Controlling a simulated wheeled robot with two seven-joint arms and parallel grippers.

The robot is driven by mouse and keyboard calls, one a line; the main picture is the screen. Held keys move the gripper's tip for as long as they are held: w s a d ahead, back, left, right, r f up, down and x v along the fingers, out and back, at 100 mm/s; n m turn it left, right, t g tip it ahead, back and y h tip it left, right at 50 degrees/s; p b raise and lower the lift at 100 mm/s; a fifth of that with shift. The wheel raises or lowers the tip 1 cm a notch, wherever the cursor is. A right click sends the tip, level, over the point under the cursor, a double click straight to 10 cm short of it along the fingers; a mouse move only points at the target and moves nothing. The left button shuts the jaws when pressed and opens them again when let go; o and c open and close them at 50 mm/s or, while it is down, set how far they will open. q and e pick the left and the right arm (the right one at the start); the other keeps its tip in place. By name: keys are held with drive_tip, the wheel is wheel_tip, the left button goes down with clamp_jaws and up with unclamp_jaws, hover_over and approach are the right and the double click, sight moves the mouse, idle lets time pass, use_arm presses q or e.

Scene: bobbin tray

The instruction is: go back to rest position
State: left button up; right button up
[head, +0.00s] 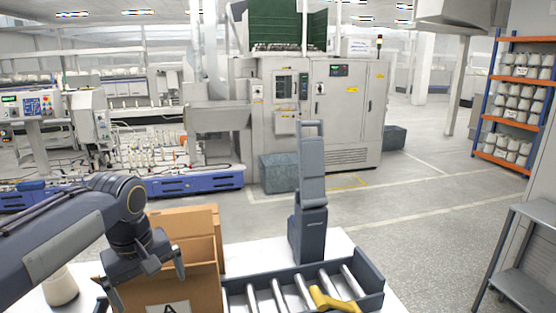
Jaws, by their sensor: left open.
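My left gripper (146,282) hangs from the arm at the left, over the front of an open cardboard box (188,222). Its two fingers are spread apart with nothing seen between them. My right gripper does not show. A dark grey tray (370,276) with several silver rods (303,290) lies on the white table, to the right of the box. A yellow piece (325,300) lies across the tray's front part, cut off by the bottom edge of the picture.
A tall grey upright device (312,185) stands behind the tray. A white yarn cone (60,287) stands at the left, partly under my arm. A grey metal shelf (530,240) is at the right. Open floor lies beyond the table, with machines behind.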

use_arm(q)
drive_tip(key=s+d+f+m+t+h+b, duration=0.2)
drive_tip(key=s+f+m+b, duration=0.1)
drive_tip(key=s+f, duration=0.6)
drive_tip(key=s+d+f+m+t+h+b, duration=0.1)
drive_tip(key=s+f+m+t+b, duration=0.1)
drive_tip(key=s+f, duration=0.7)
drive_tip(key=s+m+b, duration=0.1)
drive_tip(key=s+b, duration=0.1)
drive_tip(key=shift+s+d+h+b, duration=0.4)
